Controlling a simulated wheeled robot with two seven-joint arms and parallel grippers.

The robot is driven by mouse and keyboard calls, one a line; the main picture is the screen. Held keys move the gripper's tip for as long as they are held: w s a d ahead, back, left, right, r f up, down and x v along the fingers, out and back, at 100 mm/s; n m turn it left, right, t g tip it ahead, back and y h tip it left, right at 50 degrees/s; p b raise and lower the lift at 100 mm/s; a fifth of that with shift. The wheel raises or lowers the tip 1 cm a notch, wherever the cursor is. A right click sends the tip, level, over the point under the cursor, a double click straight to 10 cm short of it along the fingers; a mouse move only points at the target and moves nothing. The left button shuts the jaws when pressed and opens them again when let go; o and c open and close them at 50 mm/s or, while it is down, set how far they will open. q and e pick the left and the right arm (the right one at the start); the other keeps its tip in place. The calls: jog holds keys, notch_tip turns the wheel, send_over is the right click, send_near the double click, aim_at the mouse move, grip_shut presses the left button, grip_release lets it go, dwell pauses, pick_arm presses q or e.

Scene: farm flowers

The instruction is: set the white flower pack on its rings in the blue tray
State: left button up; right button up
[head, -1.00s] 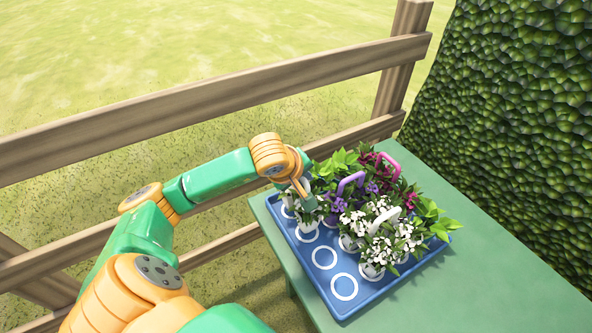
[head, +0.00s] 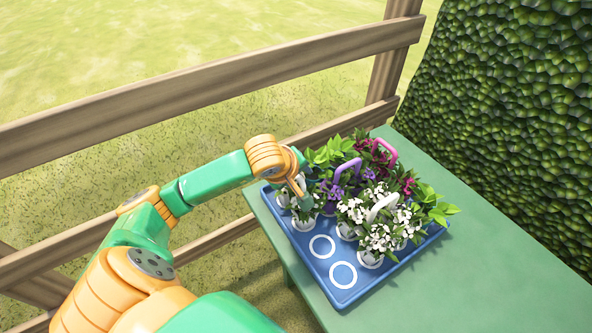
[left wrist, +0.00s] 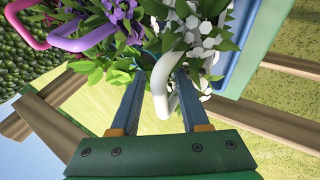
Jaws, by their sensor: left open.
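The blue tray (head: 353,297) lies on the green table. A white flower pack (head: 303,222) stands at its left edge, its front pot over the tray's row of rings; leaves and my gripper hide its back part. My left gripper (head: 302,190) is above this pack. In the left wrist view its fingers (left wrist: 163,78) are open on either side of a white handle (left wrist: 162,100), with white flowers behind. Two bare white rings (head: 322,246) show in front of the pack. Another white flower pack (head: 380,240) with a white handle stands to the right. My right gripper is not seen.
A purple pack (head: 347,172) and a magenta pack with a pink handle (head: 390,155) fill the back of the tray. A wooden fence (head: 225,75) runs behind, and a green hedge (head: 490,110) stands at the right. The table's right side (head: 470,250) is clear.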

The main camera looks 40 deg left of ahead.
pick_arm(q)
jog(key=a+v, duration=0.1)
jog(key=v, duration=1.1)
jog(key=shift+d+b, duration=0.3)
jog(key=shift+d, duration=0.15)
